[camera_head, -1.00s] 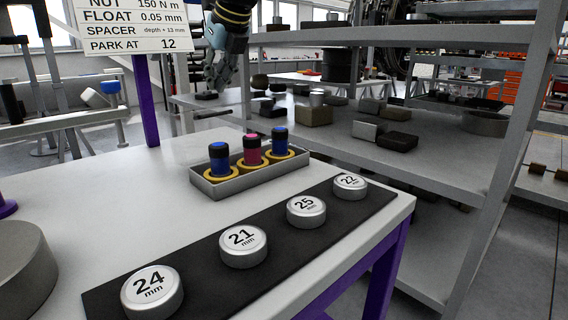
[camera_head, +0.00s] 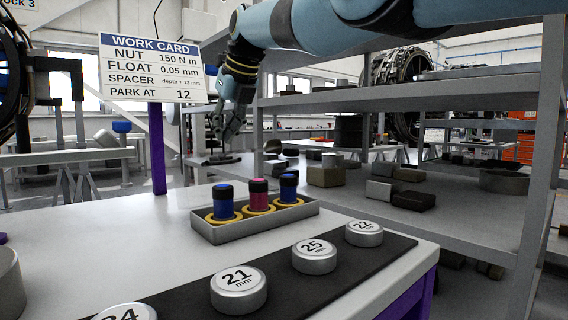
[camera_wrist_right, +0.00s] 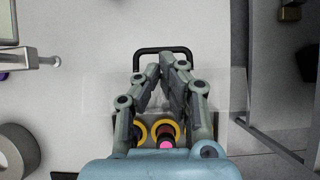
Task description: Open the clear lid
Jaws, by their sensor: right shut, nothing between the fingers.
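The clear lid (camera_wrist_right: 104,94) shows as a faint see-through panel in the right wrist view. A black bar handle (camera_wrist_right: 162,50) is at its far edge and also shows as a small dark piece in the head view (camera_head: 221,159). The grey tray (camera_head: 250,230) holds blue and pink capped bottles in yellow rings. My left gripper is out of view.
Round silver spacers, including the 21 mm (camera_head: 239,290) and 25 mm (camera_head: 314,256), stand on a black mat (camera_head: 345,280) at the front. Grey shelving (camera_head: 470,190) is to the right.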

